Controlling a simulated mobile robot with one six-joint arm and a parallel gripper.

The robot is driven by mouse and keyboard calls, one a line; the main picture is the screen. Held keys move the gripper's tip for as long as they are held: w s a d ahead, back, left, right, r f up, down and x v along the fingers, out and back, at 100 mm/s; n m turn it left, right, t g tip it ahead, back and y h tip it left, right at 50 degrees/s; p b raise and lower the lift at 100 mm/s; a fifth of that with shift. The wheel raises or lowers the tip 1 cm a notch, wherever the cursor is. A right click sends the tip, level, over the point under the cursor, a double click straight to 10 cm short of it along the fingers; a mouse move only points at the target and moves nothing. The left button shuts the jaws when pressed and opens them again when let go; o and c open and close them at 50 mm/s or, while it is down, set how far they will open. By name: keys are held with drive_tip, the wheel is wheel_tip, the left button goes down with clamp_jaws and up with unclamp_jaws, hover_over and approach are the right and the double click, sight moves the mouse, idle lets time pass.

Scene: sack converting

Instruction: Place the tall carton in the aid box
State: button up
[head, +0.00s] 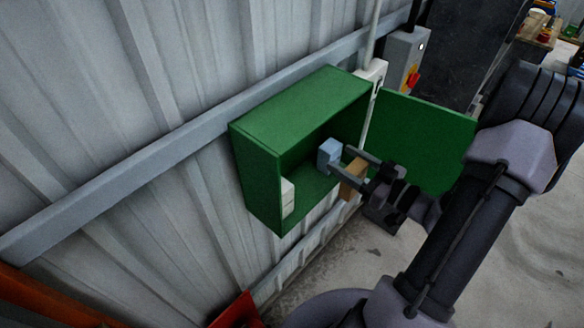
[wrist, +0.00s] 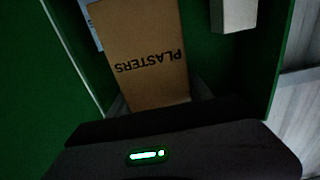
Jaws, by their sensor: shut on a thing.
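The tall carton (wrist: 140,50) is brown and marked PLASTERS, with the lettering upside down in the wrist view. My gripper (head: 343,163) is shut on it, and the near end of the carton sits between the fingers. In the head view a brown part of the carton (head: 353,178) shows by the lower finger; the rest is hidden. The aid box (head: 300,105) is a green box on the wall, open toward my arm. My gripper is at its open front. I cannot tell how deep the carton reaches inside.
A white carton (head: 287,198) stands in the box's lower left; a pale carton shows in the wrist view (wrist: 233,14). A blue-grey block (head: 329,155) is at the upper fingertip. The green door (head: 425,140) hangs open on the right. A grey switch box (head: 405,55) is beyond.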

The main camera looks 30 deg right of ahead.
drive_tip(key=w+a+f, duration=0.1)
drive_tip(key=w+a, duration=0.1)
drive_tip(key=w, duration=0.1)
drive_tip(key=w+a+f+b, duration=0.1)
drive_tip(key=w+a+f, duration=0.1)
drive_tip(key=w+a, duration=0.1)
drive_tip(key=w+a+f, duration=0.2)
drive_tip(key=w, duration=0.2)
drive_tip(key=shift+w+a+b, duration=0.1)
drive_tip(key=shift+a+b, duration=0.2)
drive_tip(key=shift+b, duration=0.1)
drive_tip(key=shift+r, duration=0.15)
drive_tip(key=o, duration=1.5)
drive_tip(key=shift+f, duration=0.2)
drive_tip(key=shift+r, duration=0.15)
